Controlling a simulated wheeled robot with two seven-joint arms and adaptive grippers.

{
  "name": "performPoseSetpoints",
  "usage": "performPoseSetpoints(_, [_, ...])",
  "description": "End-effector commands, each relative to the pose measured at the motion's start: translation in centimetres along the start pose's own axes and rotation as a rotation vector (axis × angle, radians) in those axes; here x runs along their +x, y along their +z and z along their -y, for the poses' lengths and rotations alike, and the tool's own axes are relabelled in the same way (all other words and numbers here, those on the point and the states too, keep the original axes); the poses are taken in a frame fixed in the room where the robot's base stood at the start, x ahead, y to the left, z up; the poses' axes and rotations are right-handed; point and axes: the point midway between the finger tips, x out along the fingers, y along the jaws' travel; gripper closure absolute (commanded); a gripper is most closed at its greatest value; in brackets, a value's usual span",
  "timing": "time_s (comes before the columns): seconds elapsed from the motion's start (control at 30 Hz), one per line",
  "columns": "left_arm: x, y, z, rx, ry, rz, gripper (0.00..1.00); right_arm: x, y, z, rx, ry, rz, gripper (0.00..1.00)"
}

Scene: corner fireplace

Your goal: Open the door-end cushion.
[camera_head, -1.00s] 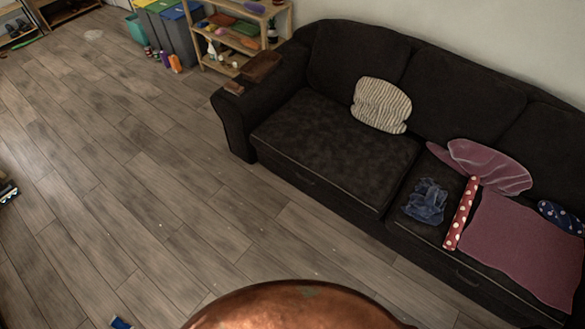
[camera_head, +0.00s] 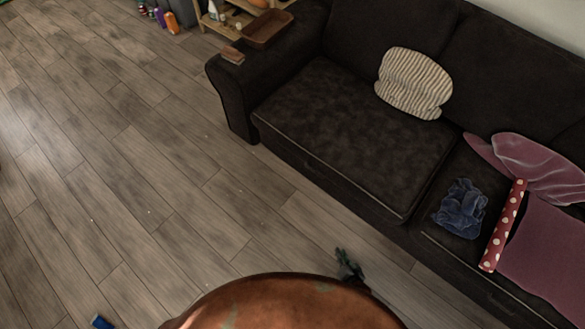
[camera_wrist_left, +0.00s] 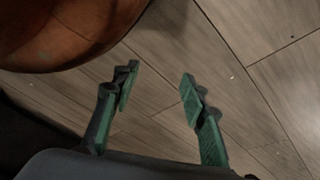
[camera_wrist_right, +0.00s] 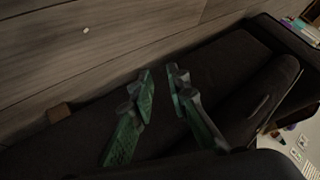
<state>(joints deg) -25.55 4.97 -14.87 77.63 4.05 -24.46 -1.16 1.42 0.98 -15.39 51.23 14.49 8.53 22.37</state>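The dark sofa's left seat cushion (camera_head: 350,130) is closed, lying flat in the sofa, with a slim handle on its front face below the light piping. I take this as the door-end cushion, though no door shows. My right gripper (camera_head: 349,262) is in front of the sofa, low in the head view, apart from the cushion. In the right wrist view its green fingers (camera_wrist_right: 162,80) are parted and empty, with dark sofa surfaces behind them. My left gripper (camera_wrist_left: 158,82) is open and empty above the wood floor in the left wrist view; it is not seen in the head view.
A striped pillow (camera_head: 413,83) lies at the back of the left cushion. A blue cloth (camera_head: 461,208), a dotted red roll (camera_head: 503,226) and mauve fabric (camera_head: 548,245) lie on the cushion to its right. A brown tray (camera_head: 267,28) rests on the armrest. Floor to the left is mostly clear.

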Motion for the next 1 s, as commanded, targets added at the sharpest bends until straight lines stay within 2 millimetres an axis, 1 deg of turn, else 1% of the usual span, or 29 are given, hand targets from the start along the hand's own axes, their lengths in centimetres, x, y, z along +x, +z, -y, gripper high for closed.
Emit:
performPoseSetpoints(0.03, [1.6, -0.1, -0.6, -0.008, 0.014, -0.011, 0.60, 3.6, -0.6, 1.6, 0.062, -0.051, -0.052, 0.85])
performPoseSetpoints(0.1, [1.9, -1.9, -1.5, -0.017, 0.032, -0.043, 0.60, 6.7, -3.4, 4.8, 0.153, -0.130, -0.136, 0.85])
performPoseSetpoints(0.17, [2.0, -3.4, -2.1, -0.024, 0.047, -0.069, 0.60, 9.0, -5.7, 7.5, 0.235, -0.200, -0.201, 0.85])
performPoseSetpoints(0.2, [2.0, -4.4, -2.6, -0.030, 0.057, -0.086, 0.60, 10.4, -7.1, 9.3, 0.291, -0.249, -0.241, 0.85])
performPoseSetpoints(0.27, [1.8, -5.8, -3.2, -0.038, 0.074, -0.110, 0.60, 12.1, -9.2, 11.8, 0.376, -0.322, -0.297, 0.85])
performPoseSetpoints(0.3, [1.6, -6.7, -3.6, -0.044, 0.084, -0.126, 0.60, 13.0, -10.5, 13.4, 0.430, -0.370, -0.329, 0.85])
performPoseSetpoints(0.33, [1.4, -7.4, -3.8, -0.048, 0.091, -0.136, 0.60, 13.7, -11.4, 14.5, 0.470, -0.405, -0.352, 0.85])
performPoseSetpoints(0.4, [0.9, -8.9, -4.3, -0.056, 0.106, -0.159, 0.60, 14.7, -13.3, 16.7, 0.556, -0.481, -0.397, 0.85])
performPoseSetpoints(0.5, [0.0, -10.7, -4.9, -0.066, 0.125, -0.189, 0.60, 15.5, -15.4, 19.1, 0.658, -0.572, -0.444, 0.85])
performPoseSetpoints(0.6, [-0.8, -12.0, -5.2, -0.072, 0.137, -0.210, 0.60, 15.8, -17.1, 20.7, 0.728, -0.635, -0.474, 0.85])
performPoseSetpoints(0.7, [-1.4, -12.8, -5.4, -0.074, 0.143, -0.223, 0.60, 15.8, -18.1, 21.6, 0.765, -0.671, -0.490, 0.85])
performPoseSetpoints(0.77, [-1.4, -13.0, -5.4, -0.074, 0.143, -0.231, 0.60, 15.9, -18.6, 22.1, 0.776, -0.682, -0.496, 0.85])
performPoseSetpoints(0.87, [-1.0, -12.9, -5.2, -0.070, 0.139, -0.249, 0.60, 16.6, -19.4, 22.6, 0.780, -0.687, -0.497, 0.85])
performPoseSetpoints(1.0, [0.2, -12.5, -4.7, -0.058, 0.127, -0.287, 0.60, 18.1, -20.7, 23.4, 0.779, -0.686, -0.496, 0.85])
